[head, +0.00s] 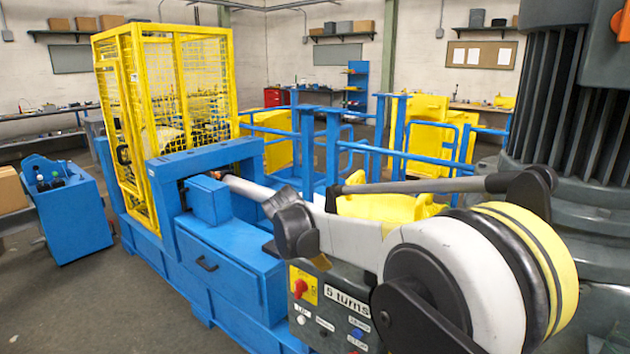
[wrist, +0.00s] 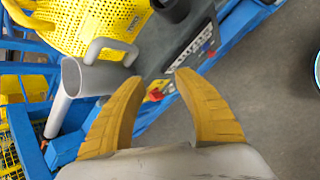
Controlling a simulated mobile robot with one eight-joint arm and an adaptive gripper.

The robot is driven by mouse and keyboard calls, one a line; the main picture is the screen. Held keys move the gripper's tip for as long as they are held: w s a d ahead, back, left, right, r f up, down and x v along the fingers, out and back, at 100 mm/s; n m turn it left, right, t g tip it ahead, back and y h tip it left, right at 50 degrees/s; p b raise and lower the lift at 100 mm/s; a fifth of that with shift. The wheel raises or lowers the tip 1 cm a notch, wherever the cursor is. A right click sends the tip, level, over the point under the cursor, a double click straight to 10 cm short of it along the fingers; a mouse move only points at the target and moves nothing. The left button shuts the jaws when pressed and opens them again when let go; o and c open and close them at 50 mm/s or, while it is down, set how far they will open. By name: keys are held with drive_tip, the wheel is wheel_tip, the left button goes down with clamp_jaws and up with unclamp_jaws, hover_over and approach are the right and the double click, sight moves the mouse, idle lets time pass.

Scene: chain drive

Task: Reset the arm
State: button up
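My gripper (wrist: 158,78) shows in the wrist view with its two yellow fingers spread apart. It is open, and nothing lies between the fingertips. Beyond the fingers is a control panel (wrist: 197,48) with a red and yellow switch, out of focus. My arm (head: 445,265) fills the lower right of the head view, in front of the blue machine (head: 225,275). The same panel (head: 340,300), labelled "5 turns", is partly hidden behind my arm there.
A yellow mesh cage (head: 185,85) stands on the machine's left part. A grey tube with a handle (wrist: 85,80) and a yellow perforated guard (wrist: 95,28) are left of the fingers in the wrist view. Blue railings (head: 430,160) stand behind. Floor (head: 75,290) is clear at front left.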

drive_tip(key=s+d+r+m+y, duration=0.1)
drive_tip(key=s+d+r+m, duration=0.25)
drive_tip(key=s, duration=0.25)
drive_tip(key=s+d+r+m, duration=0.2)
drive_tip(key=s+d+m, duration=0.1)
drive_tip(key=s+d, duration=0.25)
drive_tip(key=s+d+r+m+y, duration=0.1)
drive_tip(key=s+d+r+m, duration=0.2)
drive_tip(key=s, duration=0.4)
drive_tip(key=s+d+f+m, duration=0.1)
drive_tip(key=s+f+m, duration=0.1)
drive_tip(key=s, duration=0.4)
drive_tip(key=s+d+f+m+y, duration=0.1)
drive_tip(key=s+d+f+m, duration=0.1)
drive_tip(key=s+m, duration=0.3)
drive_tip(key=s+d+f+m+t, duration=0.1)
drive_tip(key=s+d+f+m, duration=0.1)
drive_tip(key=s, duration=0.6)
drive_tip(key=shift+s+d+f+m+y, duration=0.35)
drive_tip(key=shift+f+m, duration=0.3)
drive_tip(key=shift+m, duration=0.4)
drive_tip(key=shift+w+a, duration=0.1)
drive_tip(key=shift+w, duration=0.1)
